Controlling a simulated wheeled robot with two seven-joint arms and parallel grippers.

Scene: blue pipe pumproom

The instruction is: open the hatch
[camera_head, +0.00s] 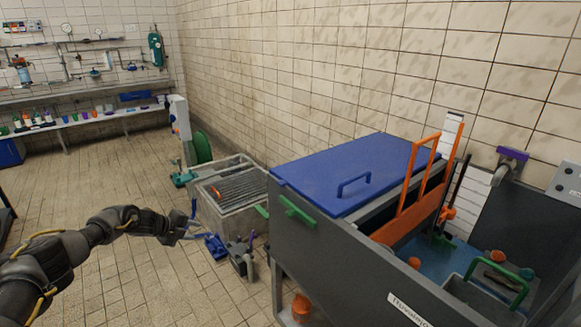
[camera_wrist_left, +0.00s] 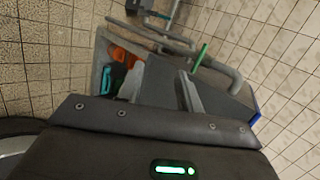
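The hatch appears to be the flat blue lid (camera_head: 325,170) on top of the large grey tank (camera_head: 310,250). It lies closed, with a blue bar handle (camera_head: 353,184) on its upper face. A green handle (camera_head: 298,211) sits on the tank's side below the lid edge. My left gripper (camera_head: 194,228) is left of the tank, well apart from the lid. It is small and dark here, so its fingers are unclear. My right gripper is in neither view.
A grated basin (camera_head: 235,190) and blue floor fittings (camera_head: 215,246) stand between my left arm and the tank. An orange frame (camera_head: 418,190) rises beside the lid, near an open blue-floored basin (camera_head: 450,262). Tiled floor (camera_head: 120,180) is clear at left.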

